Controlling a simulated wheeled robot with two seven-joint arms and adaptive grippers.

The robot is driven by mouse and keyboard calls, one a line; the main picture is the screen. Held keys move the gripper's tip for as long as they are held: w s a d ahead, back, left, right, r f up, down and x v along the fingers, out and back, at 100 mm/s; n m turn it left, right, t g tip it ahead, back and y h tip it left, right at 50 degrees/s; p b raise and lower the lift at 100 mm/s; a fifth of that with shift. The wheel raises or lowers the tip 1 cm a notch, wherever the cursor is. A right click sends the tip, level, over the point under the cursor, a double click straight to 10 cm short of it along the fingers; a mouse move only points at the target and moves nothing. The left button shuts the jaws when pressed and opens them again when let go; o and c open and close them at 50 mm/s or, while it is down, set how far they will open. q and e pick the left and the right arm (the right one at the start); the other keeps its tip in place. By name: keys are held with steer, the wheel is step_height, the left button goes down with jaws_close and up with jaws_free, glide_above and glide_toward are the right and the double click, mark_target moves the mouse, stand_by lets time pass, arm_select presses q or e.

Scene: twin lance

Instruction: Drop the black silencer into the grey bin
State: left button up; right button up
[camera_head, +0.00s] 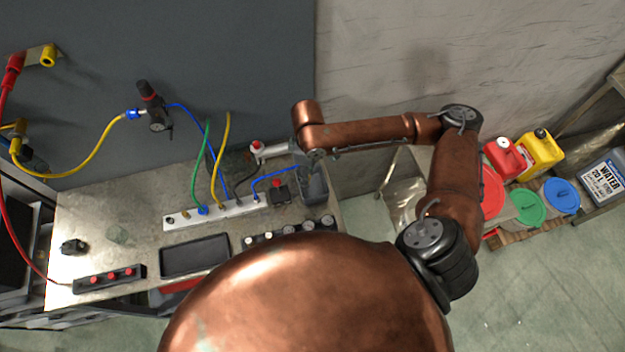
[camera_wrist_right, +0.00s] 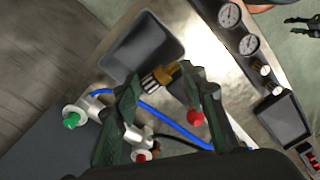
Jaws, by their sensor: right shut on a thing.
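My right gripper (camera_wrist_right: 160,76) is shut on the silencer (camera_wrist_right: 152,81), a small piece with a dark ribbed part and a brass-coloured part, held between the two fingertips. The grey bin (camera_wrist_right: 145,48) is an open rectangular box just beyond the fingertips in the wrist view. In the head view the bin (camera_head: 318,186) stands at the bench's right end, and my right gripper (camera_head: 312,157) is at its back edge, seen from above. The silencer is hidden by my arm in the head view. My left gripper is not in view.
A manifold (camera_head: 215,213) with green, yellow and blue hoses lies along the bench beside the bin. A row of gauges (camera_head: 290,230) is at the front. A dark tray (camera_head: 194,256) lies to the left. The wall (camera_head: 375,65) is close behind the bin.

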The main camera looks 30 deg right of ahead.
arm_select(q)
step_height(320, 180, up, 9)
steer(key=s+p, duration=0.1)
steer(key=p, duration=0.6)
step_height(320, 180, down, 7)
steer(key=b, duration=0.6)
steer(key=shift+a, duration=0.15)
arm_select(e)
steer(key=d+f+n, duration=0.4)
steer(key=f+n, duration=0.2)
steer(key=n, duration=0.4)
steer(key=shift+f, duration=0.2)
steer(key=o, duration=1.2)
steer(key=shift+s, duration=0.1)
steer(key=shift+c, duration=0.2)
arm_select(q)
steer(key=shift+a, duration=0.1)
arm_select(e)
steer(key=shift+r, duration=0.1)
step_height(320, 180, up, 12)
